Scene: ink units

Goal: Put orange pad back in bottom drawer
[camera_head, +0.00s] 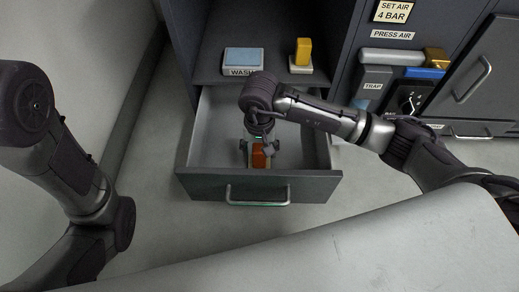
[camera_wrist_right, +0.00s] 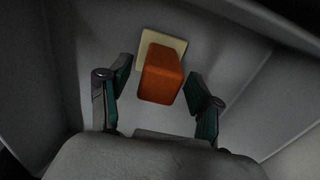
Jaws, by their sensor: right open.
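The orange pad (camera_wrist_right: 161,76) is an orange block on a pale yellow base plate (camera_wrist_right: 177,43). It rests on the floor of the open bottom drawer (camera_head: 305,187), near the front. My right gripper (camera_wrist_right: 157,93) is open above it, with one finger on each side of the pad and gaps between. In the head view the pad (camera_head: 259,157) shows small and partly hidden below my right wrist. My left arm comes in at the left, but its gripper is out of view.
On the shelf above stand a blue-topped block (camera_head: 243,56) by a WASH label and a yellow pad (camera_head: 303,52) on a pale base. A grey door (camera_head: 485,75) stands open at right. The drawer floor around the pad is clear.

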